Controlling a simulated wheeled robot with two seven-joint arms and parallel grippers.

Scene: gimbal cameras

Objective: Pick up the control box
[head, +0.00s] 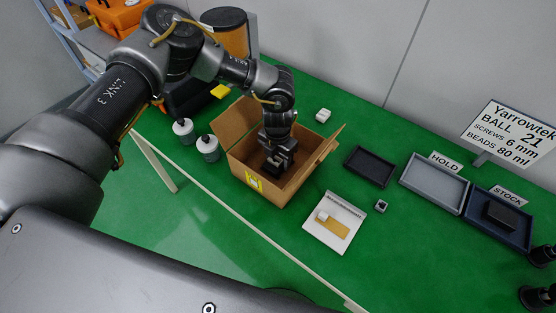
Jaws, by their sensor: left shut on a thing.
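My left gripper (276,160) reaches down into an open cardboard box (245,167) on the green table. It is shut on a dark thing low inside the box, mostly hidden by the fingers; I cannot tell for sure that it is the control box.
Dark objects (537,296) stand at the lower right edge.

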